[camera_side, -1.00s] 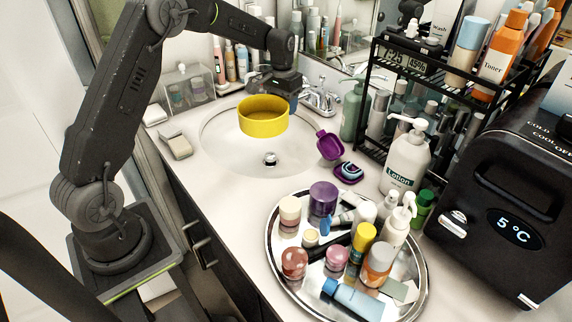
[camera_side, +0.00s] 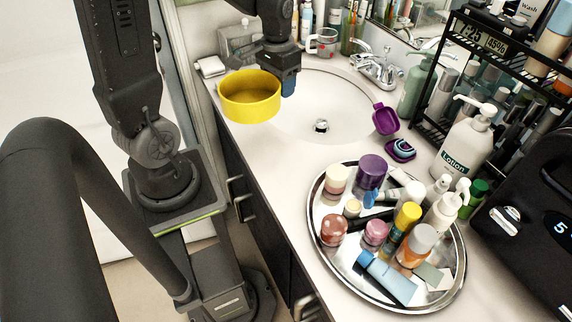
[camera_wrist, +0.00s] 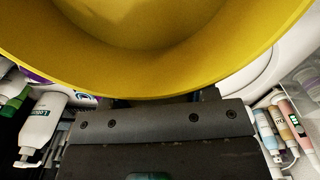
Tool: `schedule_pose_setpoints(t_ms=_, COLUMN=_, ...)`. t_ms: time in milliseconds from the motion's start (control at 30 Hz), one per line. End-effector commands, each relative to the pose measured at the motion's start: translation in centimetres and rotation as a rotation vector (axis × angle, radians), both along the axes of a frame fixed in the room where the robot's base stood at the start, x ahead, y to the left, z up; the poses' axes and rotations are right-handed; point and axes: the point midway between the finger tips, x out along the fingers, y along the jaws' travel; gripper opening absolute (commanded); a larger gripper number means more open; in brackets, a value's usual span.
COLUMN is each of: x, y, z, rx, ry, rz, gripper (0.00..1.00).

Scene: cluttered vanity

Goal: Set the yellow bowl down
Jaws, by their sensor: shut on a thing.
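The yellow bowl (camera_side: 249,100) is upright in my gripper (camera_side: 283,84), at the counter strip left of the sink, near the front edge. My gripper is shut on the bowl's rim on the side toward the sink. The bowl looks held above the counter, but the gap under it is hard to judge. In the wrist view the yellow bowl (camera_wrist: 150,60) fills the top of the picture, with my gripper (camera_wrist: 165,98) against its wall. The fingertips are mostly hidden.
The sink (camera_side: 345,105) is empty. A white bar (camera_side: 211,67) lies behind the bowl. A round silver tray (camera_side: 330,245) full of bottles and jars stands in front. Bare counter (camera_side: 275,170) lies between sink and tray.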

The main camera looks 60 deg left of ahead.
Motion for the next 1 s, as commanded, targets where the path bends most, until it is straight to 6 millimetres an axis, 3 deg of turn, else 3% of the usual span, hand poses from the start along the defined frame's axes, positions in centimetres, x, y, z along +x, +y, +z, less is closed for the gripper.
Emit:
schedule_pose_setpoints(t_ms=100, x=-2.5, y=0.6, z=-0.5, rx=0.0, ry=-0.001, rz=0.089, gripper=0.2)
schedule_pose_setpoints(t_ms=233, x=-3.1, y=0.3, z=-1.2, rx=-0.001, ry=0.001, rz=0.124, gripper=0.2)
schedule_pose_setpoints(t_ms=700, x=1.7, y=-7.6, z=-6.8, rx=-0.001, ry=0.004, rz=0.122, gripper=0.2)
schedule_pose_setpoints(t_ms=1000, x=2.7, y=-9.1, z=-8.7, rx=-0.001, ry=0.004, rz=0.129, gripper=0.2)
